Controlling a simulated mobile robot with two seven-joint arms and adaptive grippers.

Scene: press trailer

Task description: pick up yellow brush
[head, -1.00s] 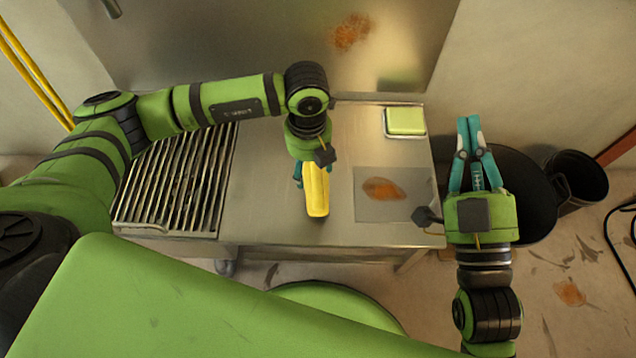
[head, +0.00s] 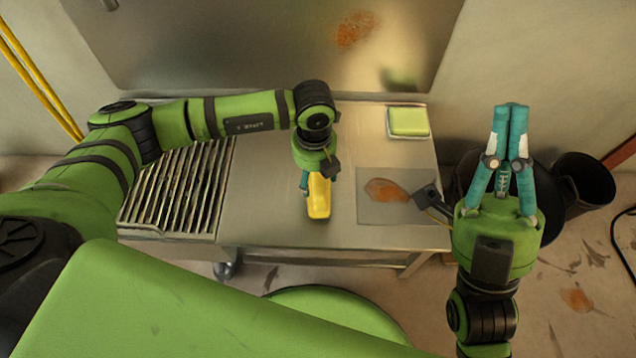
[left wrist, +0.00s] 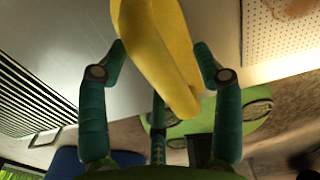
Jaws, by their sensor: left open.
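The yellow brush (head: 319,200) is on the steel table (head: 285,215), below my left gripper (head: 312,186). Its upper part is hidden by my left wrist in the head view. In the left wrist view, the brush (left wrist: 165,50) lies between the two teal fingers of my left gripper (left wrist: 160,62), which are apart. The right finger looks very near the brush; I cannot tell if it touches. My right gripper (head: 511,108) is empty, with its fingertips together, in front of the black bin at the right.
A slatted grate (head: 180,190) fills the table's left part. A green sponge (head: 408,121) sits at the back right. A grey perforated patch with a rusty stain (head: 386,190) lies right of the brush. A black bin (head: 585,180) stands on the floor at the right.

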